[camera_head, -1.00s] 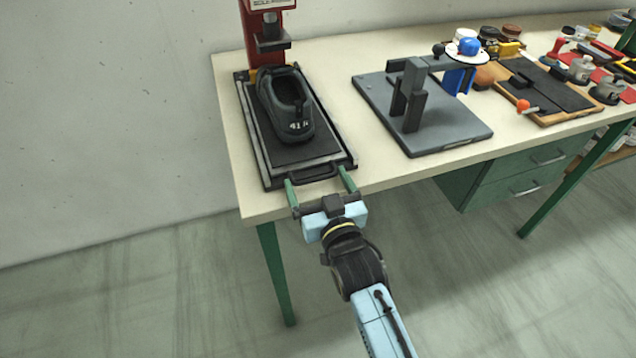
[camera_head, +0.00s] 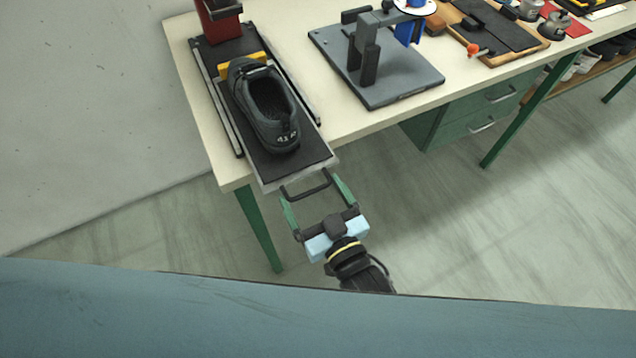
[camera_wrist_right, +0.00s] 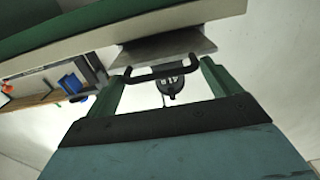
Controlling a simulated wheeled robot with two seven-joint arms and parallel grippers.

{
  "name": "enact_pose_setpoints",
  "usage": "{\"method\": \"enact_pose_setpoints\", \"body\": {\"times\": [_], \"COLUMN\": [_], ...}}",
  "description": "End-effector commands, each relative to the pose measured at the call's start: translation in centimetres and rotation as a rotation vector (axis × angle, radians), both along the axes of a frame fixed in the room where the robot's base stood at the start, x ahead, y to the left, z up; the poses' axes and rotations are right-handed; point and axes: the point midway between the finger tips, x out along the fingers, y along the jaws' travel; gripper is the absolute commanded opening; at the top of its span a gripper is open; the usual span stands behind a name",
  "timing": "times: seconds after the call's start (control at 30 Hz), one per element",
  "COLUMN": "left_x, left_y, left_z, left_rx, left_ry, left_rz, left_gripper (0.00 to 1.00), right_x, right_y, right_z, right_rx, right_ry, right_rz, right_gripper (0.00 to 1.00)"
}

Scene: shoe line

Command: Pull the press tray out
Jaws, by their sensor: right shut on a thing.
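The press tray (camera_head: 283,165) is slid forward between its rails and sticks out past the front edge of the table. A dark grey shoe (camera_head: 268,112) sits on it, toe toward the press. My right gripper (camera_head: 312,189) is shut on the tray's black handle (camera_head: 310,191), its green fingers at the handle's two sides. In the right wrist view the handle (camera_wrist_right: 161,72) lies between the fingertips, with the tray's front edge (camera_wrist_right: 165,50) and the shoe heel (camera_wrist_right: 171,87) beyond it. My left gripper is not in view.
The red press (camera_head: 221,25) stands behind the tray. A grey stand on a base plate (camera_head: 405,85) is to the right on the table (camera_head: 225,165). A wooden board with tools (camera_head: 490,35) lies further right. The floor before the table is open.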

Motion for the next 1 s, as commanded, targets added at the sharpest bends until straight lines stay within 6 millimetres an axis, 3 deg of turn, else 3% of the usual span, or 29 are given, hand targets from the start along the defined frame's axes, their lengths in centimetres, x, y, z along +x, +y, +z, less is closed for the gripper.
{"method": "enact_pose_setpoints", "body": {"times": [0.13,0.17,0.2,0.57,0.67,1.0], "left_x": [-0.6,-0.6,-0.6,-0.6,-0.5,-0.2], "left_y": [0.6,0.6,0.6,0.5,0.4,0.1], "left_z": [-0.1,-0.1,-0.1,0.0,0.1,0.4], "left_rx": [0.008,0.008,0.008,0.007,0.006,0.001], "left_ry": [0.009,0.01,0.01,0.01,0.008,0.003], "left_rz": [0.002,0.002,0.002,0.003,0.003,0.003], "left_gripper": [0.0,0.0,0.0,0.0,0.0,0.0], "right_x": [-0.2,-0.2,-0.1,-0.5,-1.6,-8.0], "right_y": [0.2,0.2,0.2,-0.3,-0.9,-4.8], "right_z": [-0.1,-0.1,-0.1,-0.1,-0.1,-0.1], "right_rx": [0.001,0.001,0.001,0.0,0.0,-0.002], "right_ry": [0.002,0.002,0.002,0.001,0.002,0.005], "right_rz": [0.003,0.003,0.002,-0.002,-0.002,0.0], "right_gripper": [0.48,0.93,0.98,0.98,0.98,0.98]}}
